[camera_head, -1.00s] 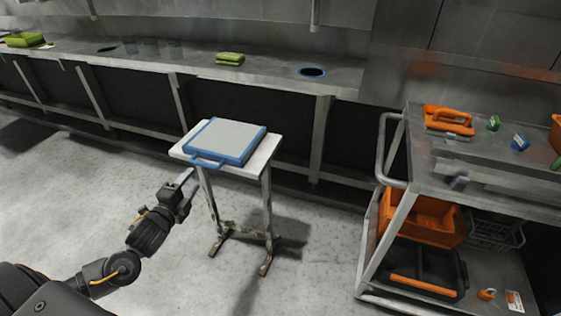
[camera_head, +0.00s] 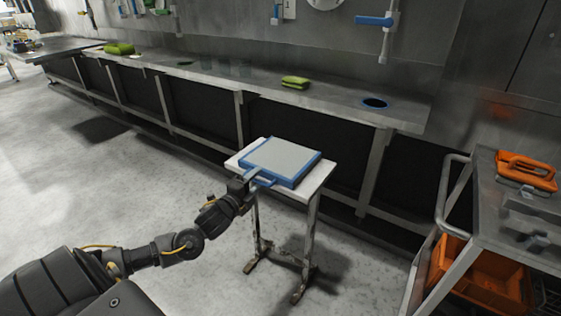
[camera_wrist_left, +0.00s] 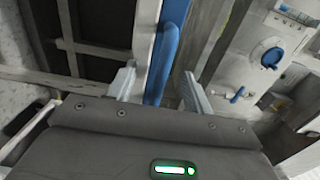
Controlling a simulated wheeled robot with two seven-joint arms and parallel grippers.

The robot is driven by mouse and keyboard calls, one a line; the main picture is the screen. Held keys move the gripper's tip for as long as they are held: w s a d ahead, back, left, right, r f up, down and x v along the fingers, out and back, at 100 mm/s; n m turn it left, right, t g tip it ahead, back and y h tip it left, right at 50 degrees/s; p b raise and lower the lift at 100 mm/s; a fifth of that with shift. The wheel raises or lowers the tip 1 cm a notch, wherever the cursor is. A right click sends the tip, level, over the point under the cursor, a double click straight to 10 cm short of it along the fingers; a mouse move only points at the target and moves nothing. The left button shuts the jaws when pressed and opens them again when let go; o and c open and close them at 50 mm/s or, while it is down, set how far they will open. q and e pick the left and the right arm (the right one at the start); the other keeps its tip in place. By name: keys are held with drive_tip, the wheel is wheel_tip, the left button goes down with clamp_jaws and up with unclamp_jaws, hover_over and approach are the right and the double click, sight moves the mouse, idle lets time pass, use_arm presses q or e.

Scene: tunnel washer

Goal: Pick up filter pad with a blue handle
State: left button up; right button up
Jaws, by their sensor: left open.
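The filter pad (camera_head: 283,158) is a flat light-grey pad with a blue frame and a blue handle on its near left side. It lies flat on a small white-topped stand. My left gripper (camera_head: 251,181) is at the handle side of the pad. In the left wrist view the open fingers of my left gripper (camera_wrist_left: 158,88) stand on either side of a blue part of the pad (camera_wrist_left: 166,62), with space between; contact cannot be made out. My right gripper is not in view.
The small stand (camera_head: 318,182) stands on open floor before a long metal counter (camera_head: 335,106) with green sponges (camera_head: 295,82). A metal trolley (camera_head: 485,220) with an orange tool (camera_head: 526,171) and an orange bin (camera_head: 485,280) is at the right.

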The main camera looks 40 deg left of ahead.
sight(262, 179)
use_arm(q)
drive_tip(key=shift+w+a, duration=0.1)
drive_tip(key=shift+w, duration=1.75)
drive_tip(key=shift+s, duration=0.1)
clamp_jaws()
